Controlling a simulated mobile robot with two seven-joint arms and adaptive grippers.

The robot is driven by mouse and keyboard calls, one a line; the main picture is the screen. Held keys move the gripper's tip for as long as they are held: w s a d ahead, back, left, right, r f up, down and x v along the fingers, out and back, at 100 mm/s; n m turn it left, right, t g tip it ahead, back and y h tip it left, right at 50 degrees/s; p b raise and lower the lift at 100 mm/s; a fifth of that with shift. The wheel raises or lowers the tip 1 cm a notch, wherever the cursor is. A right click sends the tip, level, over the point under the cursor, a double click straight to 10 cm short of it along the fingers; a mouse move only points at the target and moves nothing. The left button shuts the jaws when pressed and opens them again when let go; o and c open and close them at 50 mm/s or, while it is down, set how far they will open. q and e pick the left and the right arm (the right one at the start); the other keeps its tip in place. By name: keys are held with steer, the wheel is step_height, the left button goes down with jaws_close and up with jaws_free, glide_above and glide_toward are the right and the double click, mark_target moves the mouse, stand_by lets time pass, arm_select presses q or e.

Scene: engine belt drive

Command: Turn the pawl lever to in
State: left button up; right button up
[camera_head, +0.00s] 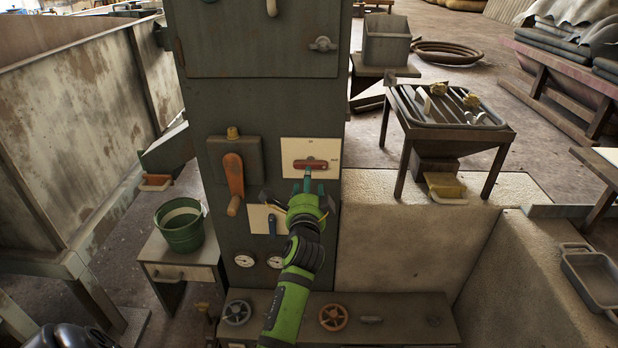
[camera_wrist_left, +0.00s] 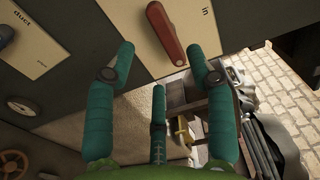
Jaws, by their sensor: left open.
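The red lever (camera_head: 311,164) lies roughly level across a pale plate (camera_head: 288,148) on the front of the dark cabinet. In the left wrist view the lever (camera_wrist_left: 165,33) runs slantwise, and the word "in" is printed on the plate (camera_wrist_left: 200,38) off to its right. My left gripper (camera_head: 308,186) is just below the lever in the head view. It is open, with its teal fingers (camera_wrist_left: 162,58) spread and nothing between them. The lower end of the lever is near the fingertips in the wrist view; contact cannot be told. My right gripper is out of view.
A second pale plate (camera_wrist_left: 45,50) marked "duct" with a blue lever (camera_head: 272,224) is beside my gripper. An orange handle (camera_head: 235,180) is to the left. Gauges (camera_head: 244,261) and handwheels (camera_head: 333,317) are below. A green bucket (camera_head: 181,226) stands at left.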

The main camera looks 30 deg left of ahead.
mark_target(311, 163)
arm_select(q)
steer(key=x, duration=0.7)
steer(key=shift+a+r, duration=0.1)
steer(key=shift+r, duration=0.1)
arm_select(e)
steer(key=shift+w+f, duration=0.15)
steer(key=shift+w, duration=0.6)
arm_select(q)
steer(key=c, duration=1.1)
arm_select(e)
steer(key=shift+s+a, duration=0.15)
